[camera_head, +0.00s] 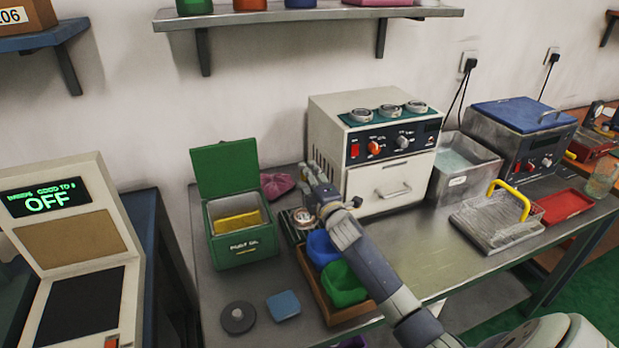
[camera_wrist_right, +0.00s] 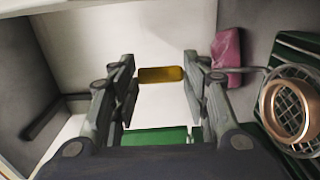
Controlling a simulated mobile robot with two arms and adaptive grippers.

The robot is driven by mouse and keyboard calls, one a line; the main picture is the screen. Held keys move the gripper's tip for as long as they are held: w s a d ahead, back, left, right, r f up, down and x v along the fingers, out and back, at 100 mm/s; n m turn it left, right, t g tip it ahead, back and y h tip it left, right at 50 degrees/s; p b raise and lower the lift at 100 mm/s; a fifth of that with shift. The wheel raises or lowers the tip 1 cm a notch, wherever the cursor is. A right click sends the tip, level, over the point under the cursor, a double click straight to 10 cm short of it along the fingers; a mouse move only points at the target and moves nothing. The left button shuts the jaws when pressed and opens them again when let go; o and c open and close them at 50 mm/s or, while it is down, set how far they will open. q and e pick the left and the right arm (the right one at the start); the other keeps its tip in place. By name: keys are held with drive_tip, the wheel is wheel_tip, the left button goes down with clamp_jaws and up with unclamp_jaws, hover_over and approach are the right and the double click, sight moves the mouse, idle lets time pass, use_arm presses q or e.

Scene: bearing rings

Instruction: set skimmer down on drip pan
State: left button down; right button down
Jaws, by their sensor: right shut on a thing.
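The skimmer has a yellow handle (camera_wrist_right: 161,75) and a wire basket (camera_wrist_right: 301,131) with a copper-coloured bearing ring (camera_wrist_right: 284,112) in it. My right gripper (camera_wrist_right: 160,85) is shut on the handle, which lies across between its fingers. In the head view this gripper (camera_head: 312,180) is in front of the beige machine, and the skimmer's basket (camera_head: 303,218) shows beside it. The drip pan (camera_head: 290,232), dark green and ribbed, is under the basket; it also shows in the right wrist view (camera_wrist_right: 301,48). I cannot tell whether the basket touches it. My left gripper is out of view.
A green open-lidded oil box (camera_head: 243,250) stands left of the pan, a pink cloth (camera_head: 278,186) behind it. A wooden tray (camera_head: 338,315) with blue and green bins is in front. The beige machine (camera_head: 365,195) stands behind.

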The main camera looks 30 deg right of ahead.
idle(0.5)
drive_tip(key=c, duration=0.8)
unclamp_jaws()
drive_tip(key=shift+s+f, duration=0.1)
drive_tip(key=shift+f, duration=0.05)
wheel_tip(320, 180, up, 11)
drive_tip(key=p, duration=1)
